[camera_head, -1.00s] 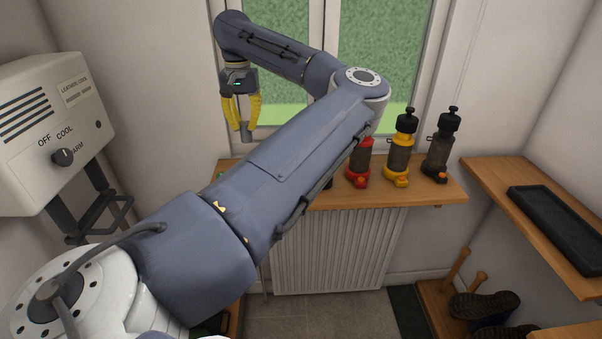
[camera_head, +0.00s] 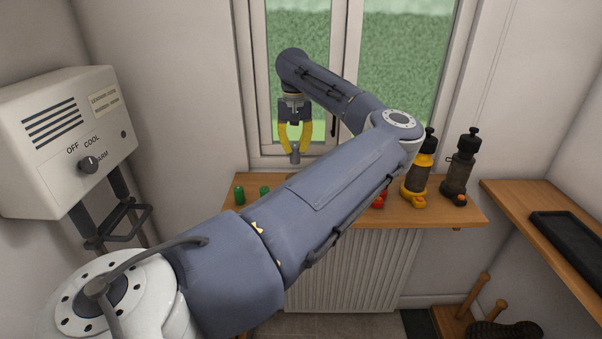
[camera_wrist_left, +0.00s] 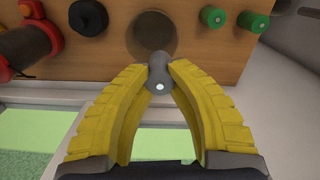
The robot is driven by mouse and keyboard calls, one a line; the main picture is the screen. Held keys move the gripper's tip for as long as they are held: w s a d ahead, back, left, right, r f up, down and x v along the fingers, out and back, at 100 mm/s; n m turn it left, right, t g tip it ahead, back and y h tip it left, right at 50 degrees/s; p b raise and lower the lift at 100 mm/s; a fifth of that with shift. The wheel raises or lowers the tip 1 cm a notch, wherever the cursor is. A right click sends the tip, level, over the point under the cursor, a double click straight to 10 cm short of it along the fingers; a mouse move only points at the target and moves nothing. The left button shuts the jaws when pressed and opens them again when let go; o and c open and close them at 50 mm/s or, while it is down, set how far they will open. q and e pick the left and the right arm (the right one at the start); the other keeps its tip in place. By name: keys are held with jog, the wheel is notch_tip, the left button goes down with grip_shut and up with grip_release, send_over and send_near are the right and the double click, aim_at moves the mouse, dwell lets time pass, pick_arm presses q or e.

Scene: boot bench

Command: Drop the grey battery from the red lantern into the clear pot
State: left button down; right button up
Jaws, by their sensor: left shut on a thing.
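My left gripper (camera_head: 295,150), with yellow fingers, is shut on the grey battery (camera_head: 295,157) and holds it above the shelf. In the left wrist view the battery (camera_wrist_left: 158,78) sits between the fingertips (camera_wrist_left: 159,67). The round clear pot (camera_wrist_left: 153,35) stands just beyond it there, and the battery's far end overlaps the pot's near edge in the picture. In the head view my arm hides the pot. The red lantern (camera_wrist_left: 25,42) is at the left of the wrist view; only a bit of it (camera_head: 380,200) shows in the head view. My right gripper is not in view.
Two green batteries (camera_head: 239,195) (camera_head: 264,191) stand on the wooden shelf (camera_head: 440,213). A black cap (camera_wrist_left: 88,17) lies between the red lantern and pot. A yellow lantern (camera_head: 416,180) and a dark lantern (camera_head: 458,172) stand at the right. The window is behind.

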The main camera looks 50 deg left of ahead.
pick_arm(q)
jog(key=shift+f, duration=1.2)
jog(key=c, duration=1.3)
grip_release()
jog(key=shift+o, duration=0.2)
notch_tip(320, 180, up, 12)
